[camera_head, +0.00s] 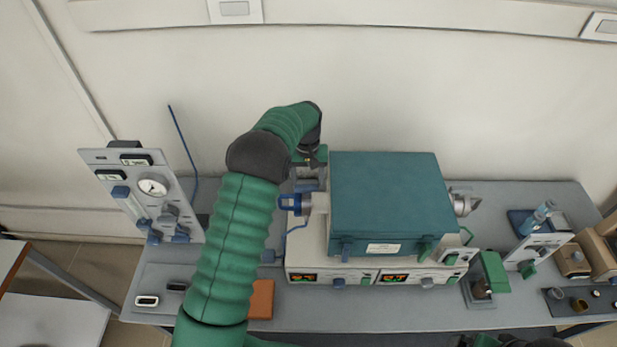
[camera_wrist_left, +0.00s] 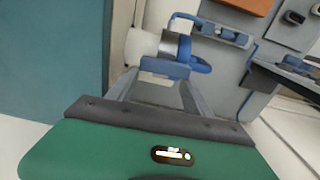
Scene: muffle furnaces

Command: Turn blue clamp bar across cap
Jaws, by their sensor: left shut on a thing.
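The blue clamp bar (camera_head: 290,202) sits at the end of the pale cylindrical port on the left side of the teal-topped furnace (camera_head: 385,195). In the left wrist view the blue bar (camera_wrist_left: 165,69) lies between my fingertips, in front of the cap (camera_wrist_left: 165,45), whose grey-white side shows. A blue loop is beside it. My left gripper (camera_head: 310,182) reaches in from behind and above the port; in the left wrist view its two grey fingers (camera_wrist_left: 162,82) close on the bar. The cap's face is partly hidden by the bar and fingers.
A gauge panel (camera_head: 150,190) stands to the left. An orange-brown block (camera_head: 261,299) lies on the bench in front, beside my left arm. A green-and-grey device (camera_head: 489,278) and a blue-topped stand (camera_head: 535,222) are to the right. The wall is close behind.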

